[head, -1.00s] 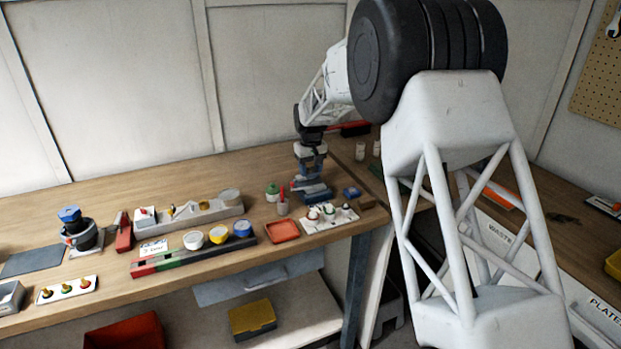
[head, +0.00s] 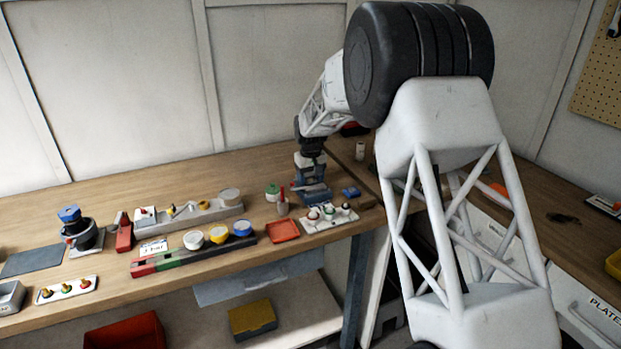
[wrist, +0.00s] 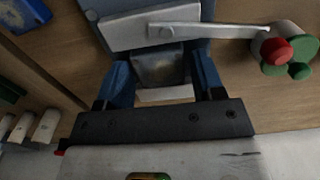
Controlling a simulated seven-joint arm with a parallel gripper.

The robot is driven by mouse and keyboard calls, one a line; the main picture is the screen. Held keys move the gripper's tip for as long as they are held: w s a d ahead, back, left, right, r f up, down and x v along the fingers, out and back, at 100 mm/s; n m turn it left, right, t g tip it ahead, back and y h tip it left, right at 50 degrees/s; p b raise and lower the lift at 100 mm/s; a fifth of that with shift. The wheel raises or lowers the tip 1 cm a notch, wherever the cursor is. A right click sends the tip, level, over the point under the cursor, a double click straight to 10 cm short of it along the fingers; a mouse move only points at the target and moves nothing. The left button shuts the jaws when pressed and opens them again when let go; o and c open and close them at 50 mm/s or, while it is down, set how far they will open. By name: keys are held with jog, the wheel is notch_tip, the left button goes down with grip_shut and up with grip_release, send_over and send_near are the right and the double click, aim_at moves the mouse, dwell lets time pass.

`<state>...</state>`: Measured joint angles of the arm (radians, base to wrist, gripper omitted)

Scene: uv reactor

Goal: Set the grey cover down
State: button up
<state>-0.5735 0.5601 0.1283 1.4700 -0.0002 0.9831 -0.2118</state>
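In the wrist view, my gripper (wrist: 160,78) has its two blue fingers on either side of a dark grey, worn metal block, which looks like the grey cover (wrist: 158,62). The cover cannot be made out there. Whether its underside touches anything is hidden.
A red-and-green knobbed item (wrist: 279,52) is close on the right in the wrist view. In the head view, a white panel with several knobs (head: 330,219), an orange tray (head: 283,231) and a green-topped jar (head: 272,192) crowd the fixture's front and left. A blue block (head: 351,193) is to its right.

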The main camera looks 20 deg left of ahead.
aim_at(312, 180)
jog(key=shift+o, duration=0.9)
notch_tip(312, 180, up, 12)
jog(key=shift+r, duration=0.15)
jog(key=shift+d, duration=0.1)
dwell(0.8)
jog(key=s+d+r+m, duration=0.1)
jog(key=s+d+r, duration=0.5)
jog(key=d, duration=0.5)
jog(key=s+d+r+m+t, duration=0.1)
jog(key=s+d+r+m, duration=0.15)
jog(key=s+d, duration=0.7)
jog(key=s+d+r+m, duration=0.1)
jog(key=s+d+r, duration=0.35)
jog(key=d, duration=0.95)
jog(key=s+d+f+m, duration=0.1)
jog(key=s+d+f, duration=0.1)
jog(key=s+d, duration=0.4)
jog(key=s+d+f+m+t, duration=0.1)
jog(key=s+d, duration=0.5)
jog(key=s, duration=0.9)
jog(key=s+d+f+m, duration=0.2)
jog(key=s+d+f, duration=0.2)
jog(key=s, duration=0.7)
jog(key=d, duration=0.2)
jog(key=shift+s+d+m+t, duration=0.3)
jog(key=shift+s+d+m, duration=0.05)
jog(key=shift+d, duration=0.05)
